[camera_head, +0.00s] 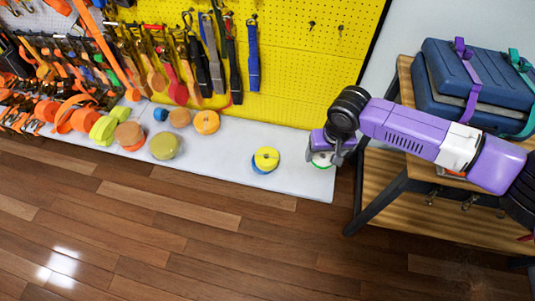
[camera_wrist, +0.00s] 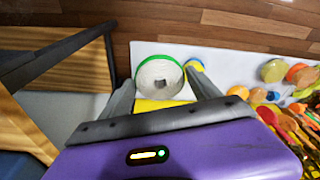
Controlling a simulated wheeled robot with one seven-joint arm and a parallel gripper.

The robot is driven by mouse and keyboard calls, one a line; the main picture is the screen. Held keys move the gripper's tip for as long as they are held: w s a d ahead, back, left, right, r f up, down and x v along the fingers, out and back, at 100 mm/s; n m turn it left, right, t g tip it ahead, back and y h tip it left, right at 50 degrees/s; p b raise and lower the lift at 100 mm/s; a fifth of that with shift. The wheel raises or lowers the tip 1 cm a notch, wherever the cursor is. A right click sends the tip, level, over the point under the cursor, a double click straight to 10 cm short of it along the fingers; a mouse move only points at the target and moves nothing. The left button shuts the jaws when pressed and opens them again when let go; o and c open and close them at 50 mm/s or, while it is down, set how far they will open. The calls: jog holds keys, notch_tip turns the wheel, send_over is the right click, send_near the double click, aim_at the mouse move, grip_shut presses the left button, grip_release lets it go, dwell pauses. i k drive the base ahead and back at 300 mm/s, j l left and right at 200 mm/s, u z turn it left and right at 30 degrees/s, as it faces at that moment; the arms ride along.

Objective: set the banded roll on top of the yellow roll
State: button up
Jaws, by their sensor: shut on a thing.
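The banded roll, white with a green edge, sits between the fingers of my gripper (camera_wrist: 160,95) in the wrist view (camera_wrist: 160,77). In the head view my gripper (camera_head: 325,158) is over the right end of the white shelf, and the banded roll (camera_head: 322,162) shows partly below it. My gripper is shut on this roll. I cannot tell whether it touches the shelf. The yellow roll (camera_head: 267,156) lies on a blue roll (camera_head: 262,170), to the left of my gripper and apart from it.
The white shelf (camera_head: 225,170) is clear around the yellow roll. Several other rolls, including an olive one (camera_head: 165,146), stand farther left. Straps hang on the yellow pegboard (camera_head: 310,60) behind. A wooden rack (camera_head: 390,190) with blue cases (camera_head: 465,80) stands at the right.

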aim_at(262, 155)
jog(key=i+j+u, duration=0.1)
jog(key=i+u, duration=0.6)
jog(key=u, duration=0.2)
